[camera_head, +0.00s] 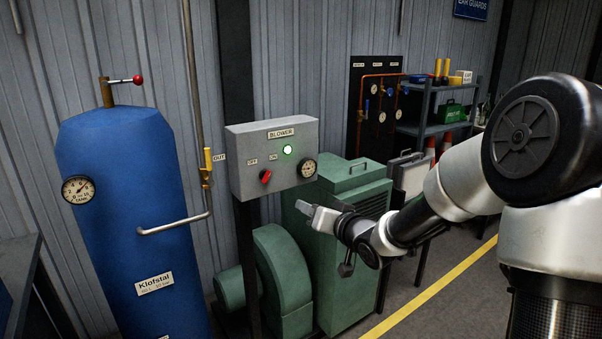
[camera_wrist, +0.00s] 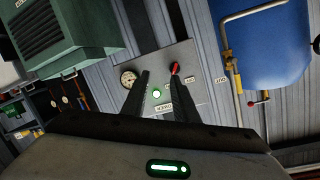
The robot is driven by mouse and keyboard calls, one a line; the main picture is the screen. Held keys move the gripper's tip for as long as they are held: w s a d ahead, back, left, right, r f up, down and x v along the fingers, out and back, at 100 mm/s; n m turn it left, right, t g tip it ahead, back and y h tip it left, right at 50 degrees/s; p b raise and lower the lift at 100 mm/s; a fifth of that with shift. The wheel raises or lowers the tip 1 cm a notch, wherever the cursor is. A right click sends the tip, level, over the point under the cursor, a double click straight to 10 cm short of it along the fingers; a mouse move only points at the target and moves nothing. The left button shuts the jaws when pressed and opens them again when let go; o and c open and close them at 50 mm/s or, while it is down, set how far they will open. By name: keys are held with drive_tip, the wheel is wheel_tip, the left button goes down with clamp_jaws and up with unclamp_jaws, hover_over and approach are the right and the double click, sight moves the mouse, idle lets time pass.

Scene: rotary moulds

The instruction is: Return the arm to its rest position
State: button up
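My arm reaches in from the right in the head view. My gripper (camera_head: 309,212) is at its far end, in front of the green blower housing and a little below the grey blower control box (camera_head: 240,165). In the wrist view the two dark fingers of my gripper (camera_wrist: 159,76) stand apart with nothing between them, so it is open and empty. The box shows between and beyond them, with its red knob (camera_wrist: 175,68), lit green lamp (camera_wrist: 157,93) and gauge (camera_wrist: 128,79). The fingers look clear of the box. The wrist picture is turned nearly upside down.
A blue tank (camera_head: 125,215) with a gauge and a red-tipped lever stands at the left. The green blower (camera_head: 285,280) and its housing (camera_head: 350,190) stand under and beside the box. A shelf (camera_head: 430,128) is behind. A yellow floor line (camera_head: 430,292) crosses open floor.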

drive_tip(key=s+d+r+g+h, duration=0.25)
drive_tip(key=s+d+h, duration=0.2)
drive_tip(key=s, duration=0.35)
drive_tip(key=s+d+r+g+h, duration=0.1)
drive_tip(key=s+d+r+h, duration=0.3)
drive_tip(key=s+d, duration=0.3)
drive_tip(key=s+f+g+y, duration=0.1)
drive_tip(key=s+g, duration=0.1)
drive_tip(key=s, duration=0.9)
drive_tip(key=s+f+g, duration=0.2)
drive_tip(key=s, duration=0.9)
wheel_tip(320, 180, up, 13)
drive_tip(key=p, duration=1.3)
drive_tip(key=shift+r, duration=0.15)
drive_tip(key=shift+g, duration=0.25)
